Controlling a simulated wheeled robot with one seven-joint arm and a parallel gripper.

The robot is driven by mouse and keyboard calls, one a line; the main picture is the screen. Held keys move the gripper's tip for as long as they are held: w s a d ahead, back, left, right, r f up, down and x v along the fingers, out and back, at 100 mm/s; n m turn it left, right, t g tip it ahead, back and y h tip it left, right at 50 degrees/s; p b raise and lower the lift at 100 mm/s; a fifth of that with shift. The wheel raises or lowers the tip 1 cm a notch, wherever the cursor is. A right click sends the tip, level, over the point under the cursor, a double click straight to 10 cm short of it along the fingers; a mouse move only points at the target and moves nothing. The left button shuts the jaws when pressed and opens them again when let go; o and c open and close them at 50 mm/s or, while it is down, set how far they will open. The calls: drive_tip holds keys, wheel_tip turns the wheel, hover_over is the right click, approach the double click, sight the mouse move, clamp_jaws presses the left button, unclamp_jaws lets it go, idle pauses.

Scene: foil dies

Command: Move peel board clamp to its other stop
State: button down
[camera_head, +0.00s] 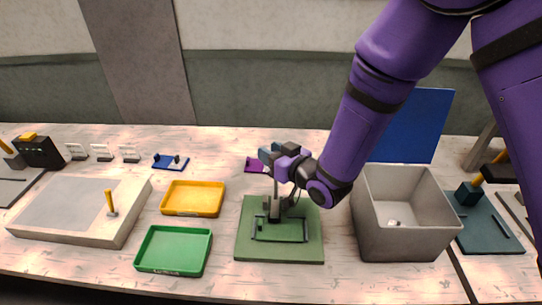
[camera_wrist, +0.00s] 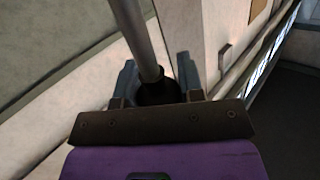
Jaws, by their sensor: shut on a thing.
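The green peel board (camera_head: 247,248) lies on the bench near the middle of the head view. A dark clamp (camera_head: 272,212) stands on it, with a thin grey handle rising above, and a dark rectangular outline on the board in front. My gripper (camera_head: 275,204) is over the board at the clamp, partly hiding it. In the wrist view, the grey rod of the clamp handle (camera_wrist: 140,40) runs between my gripper's fingers (camera_wrist: 158,88) down to a dark round part. The fingers are shut on it. The clamp's stops cannot be made out.
A grey bin (camera_head: 400,240) stands close to the right of the board. A green tray (camera_head: 173,270) and a yellow tray (camera_head: 193,212) lie to its left. A purple item (camera_head: 254,164) and a blue panel (camera_head: 415,125) are behind. A grey slab (camera_head: 60,232) fills the left.

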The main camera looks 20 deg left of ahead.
drive_tip(key=w+a+f+m+g+h, duration=0.2)
drive_tip(key=w+f+m+g+h, duration=0.2)
drive_tip(key=w, duration=0.5)
drive_tip(key=shift+w+f+m+g, duration=0.3)
drive_tip(key=shift+f+m+g, duration=0.35)
drive_tip(key=shift+f, duration=0.75)
drive_tip(key=shift+a, duration=0.1)
drive_tip(key=c, duration=0.8)
unclamp_jaws()
drive_tip(key=shift+f, duration=0.1)
drive_tip(key=v, duration=1)
drive_tip(key=shift+d+r, duration=0.3)
drive_tip(key=shift+w, duration=0.1)
